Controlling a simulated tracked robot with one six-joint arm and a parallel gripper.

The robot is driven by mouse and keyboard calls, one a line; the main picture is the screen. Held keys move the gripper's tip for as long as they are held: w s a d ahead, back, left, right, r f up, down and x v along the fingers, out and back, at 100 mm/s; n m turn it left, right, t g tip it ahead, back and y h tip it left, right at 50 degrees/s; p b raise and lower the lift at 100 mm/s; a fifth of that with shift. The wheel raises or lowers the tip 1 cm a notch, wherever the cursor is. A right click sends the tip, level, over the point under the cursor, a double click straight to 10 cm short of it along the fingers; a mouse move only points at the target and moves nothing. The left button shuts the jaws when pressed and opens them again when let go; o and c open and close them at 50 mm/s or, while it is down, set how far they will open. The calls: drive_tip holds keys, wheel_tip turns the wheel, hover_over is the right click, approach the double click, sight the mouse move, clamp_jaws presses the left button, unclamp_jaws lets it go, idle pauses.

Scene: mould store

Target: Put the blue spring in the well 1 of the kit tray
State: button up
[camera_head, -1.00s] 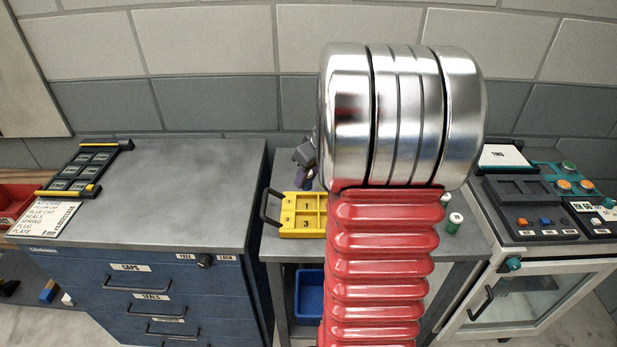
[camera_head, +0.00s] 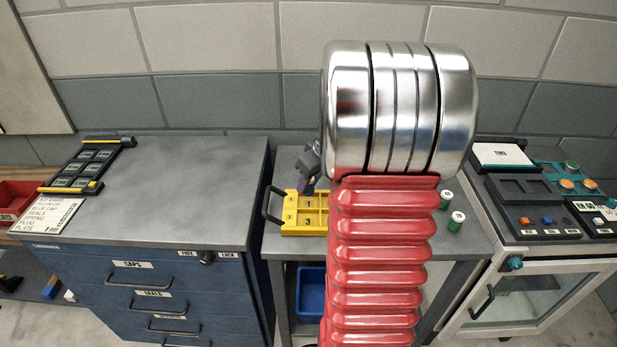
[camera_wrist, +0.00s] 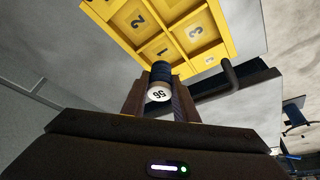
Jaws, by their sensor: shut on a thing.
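The yellow kit tray (camera_head: 303,232) stands on the middle bench, with a dark handle at its left. In the wrist view the tray's dividers (camera_wrist: 170,32) and wells 1, 2 and 3 show. My gripper (camera_wrist: 160,103) is shut on the blue spring (camera_wrist: 160,72), a dark blue cylinder with a white, numbered end facing the camera. The spring's far end overlaps the near edge of well 1 (camera_wrist: 162,49) in the picture; I cannot tell its height above the tray. In the head view my arm hides most of the gripper and the tray's right part.
Two green cylinders (camera_head: 455,221) with white tops stand on the bench right of my arm. A blue drawer cabinet (camera_head: 150,290) is at left, with a dark rack (camera_head: 90,168) on it. A control-panel unit (camera_head: 540,200) stands at right. A blue bin (camera_head: 311,290) sits under the bench.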

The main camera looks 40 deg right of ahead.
sight(309, 191)
drive_tip(key=shift+f, duration=1.15)
drive_tip(key=shift+f, duration=0.55)
idle(1.2)
drive_tip(key=o, duration=1.1)
drive_tip(key=shift+c, duration=0.3)
drive_tip(key=shift+c, duration=1.2)
drive_tip(key=shift+r, duration=0.8)
drive_tip(key=shift+r, duration=2.95)
